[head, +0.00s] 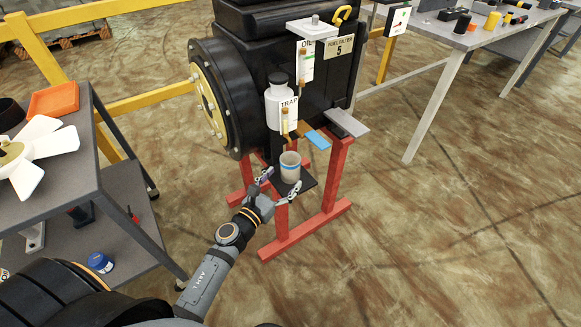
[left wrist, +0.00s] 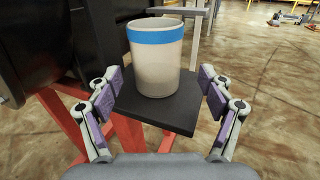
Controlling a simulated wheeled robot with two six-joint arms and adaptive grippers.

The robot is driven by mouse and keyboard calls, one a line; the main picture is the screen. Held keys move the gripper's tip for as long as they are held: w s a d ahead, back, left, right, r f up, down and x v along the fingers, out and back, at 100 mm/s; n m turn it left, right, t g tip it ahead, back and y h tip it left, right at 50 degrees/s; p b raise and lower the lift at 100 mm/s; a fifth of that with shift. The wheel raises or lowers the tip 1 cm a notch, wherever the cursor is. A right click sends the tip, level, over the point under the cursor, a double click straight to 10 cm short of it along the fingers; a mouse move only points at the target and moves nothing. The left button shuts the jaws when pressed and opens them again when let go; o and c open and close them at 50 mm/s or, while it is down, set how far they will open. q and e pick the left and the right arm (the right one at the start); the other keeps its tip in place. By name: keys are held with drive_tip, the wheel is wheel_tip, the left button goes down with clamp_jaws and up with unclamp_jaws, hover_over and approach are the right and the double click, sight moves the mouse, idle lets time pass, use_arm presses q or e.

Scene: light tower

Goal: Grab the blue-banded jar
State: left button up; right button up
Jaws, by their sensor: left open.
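The blue-banded jar (head: 290,168) is a grey-white cup with a blue band near its rim. It stands upright on a small dark shelf (head: 306,184) at the front of the black machine. In the left wrist view the jar (left wrist: 155,65) stands on the dark shelf (left wrist: 165,112), centred ahead of my left gripper (left wrist: 160,88). My left gripper (head: 276,188) is open and empty, with its fingers spread to either side of the jar's near side. No contact with the jar is visible. My right gripper does not show.
The black machine (head: 262,75) stands on a red frame (head: 333,185) behind the shelf. A white bottle (head: 281,104) and a blue-tipped plate (head: 318,140) are just above the jar. A grey cart (head: 85,165) is at left, and a workbench (head: 470,38) is at upper right.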

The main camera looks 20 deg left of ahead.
sight(286, 174)
use_arm(q)
drive_tip(key=shift+w+r, duration=0.1)
drive_tip(key=shift+w, duration=0.2)
drive_tip(key=p+x, duration=0.1)
drive_tip(key=x, duration=0.3)
drive_tip(key=shift+w, duration=0.3)
drive_tip(key=c, duration=1.3)
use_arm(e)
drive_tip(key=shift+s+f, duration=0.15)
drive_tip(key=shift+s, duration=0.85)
